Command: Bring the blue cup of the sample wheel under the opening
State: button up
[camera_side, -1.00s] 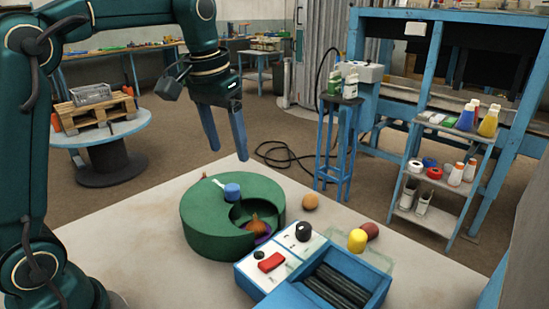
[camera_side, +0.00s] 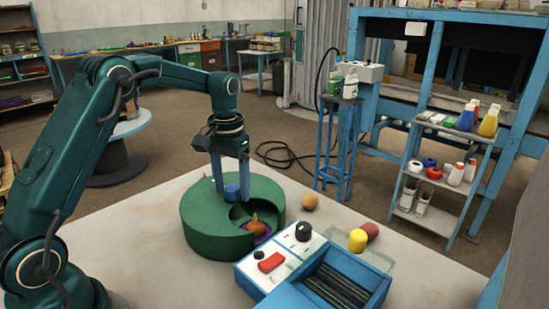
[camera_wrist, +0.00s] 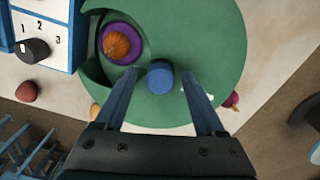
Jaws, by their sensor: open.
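The sample wheel is a round green drum (camera_side: 215,235) with a cut-out opening in its top. In the opening sits a purple cup (camera_wrist: 108,58) holding an orange-brown onion-like thing (camera_wrist: 122,40); it also shows in the side view (camera_side: 258,229). No blue cup is visible; the rest of the drum is covered. A blue knob (camera_wrist: 160,77) stands at the middle of the lid (camera_wrist: 200,40). My gripper (camera_side: 230,192) is open, pointing down, with one finger on either side of the knob. I cannot tell whether the fingers touch it.
A blue-and-white control box (camera_side: 275,262) with a black dial and red switch stands close at the drum's right front. A tan ball (camera_side: 310,202), a yellow object (camera_side: 357,240) and a reddish-brown ball (camera_side: 371,231) lie to the right. The table's left front is clear.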

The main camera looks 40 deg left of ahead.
jog(key=shift+f, duration=0.1)
jog(key=shift+c, duration=0.4)
grip_shut()
dwell(1.0)
